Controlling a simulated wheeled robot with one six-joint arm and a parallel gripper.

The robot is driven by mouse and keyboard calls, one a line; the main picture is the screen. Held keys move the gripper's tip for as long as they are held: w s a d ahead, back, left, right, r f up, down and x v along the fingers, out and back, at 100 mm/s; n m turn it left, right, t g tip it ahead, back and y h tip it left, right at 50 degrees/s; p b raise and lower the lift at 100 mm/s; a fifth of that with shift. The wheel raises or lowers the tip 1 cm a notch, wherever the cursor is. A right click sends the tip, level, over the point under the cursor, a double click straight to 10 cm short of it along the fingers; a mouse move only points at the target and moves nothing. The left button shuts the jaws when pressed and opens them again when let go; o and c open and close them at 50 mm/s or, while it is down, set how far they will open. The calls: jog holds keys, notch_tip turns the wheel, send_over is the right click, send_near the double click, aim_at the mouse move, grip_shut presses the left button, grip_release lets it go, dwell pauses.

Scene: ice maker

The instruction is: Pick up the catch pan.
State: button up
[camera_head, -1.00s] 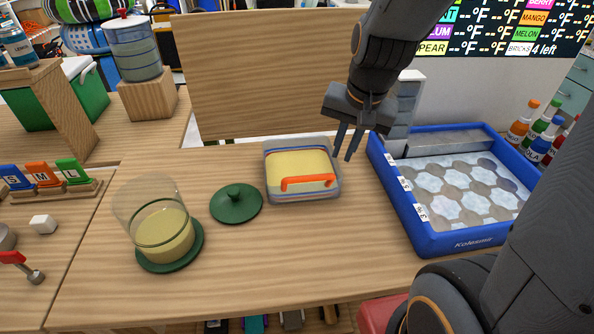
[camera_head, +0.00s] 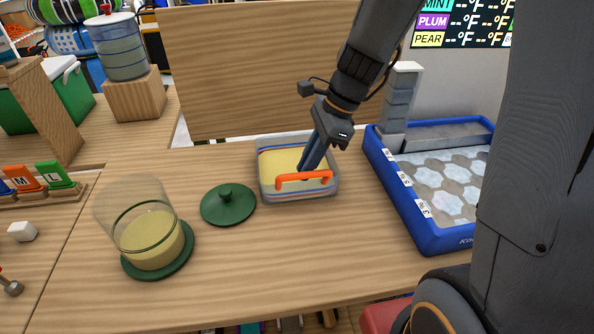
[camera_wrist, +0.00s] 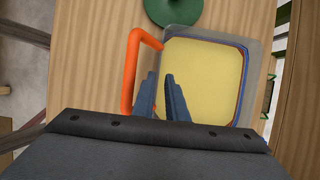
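The catch pan (camera_head: 265,185) is a clear rectangular pan with a blue rim line, yellow contents and an orange handle (camera_head: 290,181) on its near side. It stands on the wooden table. The wrist view shows the pan (camera_wrist: 252,62) and its handle (camera_wrist: 127,72) too. My gripper (camera_head: 304,172) is over the pan, close behind the handle. The handle lies left of both fingers there. I cannot tell whether the fingertips touch the pan or its contents.
A green lid (camera_head: 228,204) lies just left of the pan. A glass jar (camera_head: 140,215) with yellow contents stands on a green base further left. A blue tray (camera_head: 411,209) of hexagonal pieces is close on the right. The table in front of the pan is clear.

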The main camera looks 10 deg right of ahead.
aim_at(301, 183)
jog(key=x, duration=0.3)
jog(key=d+x, duration=0.1)
jog(key=x, duration=0.1)
jog(key=shift+s+a+f, duration=0.15)
jog(key=shift+f, duration=0.45)
grip_shut()
dwell(0.9)
jog(key=shift+r, duration=0.2)
jog(key=shift+r, duration=4.75)
jog(key=shift+r, duration=0.1)
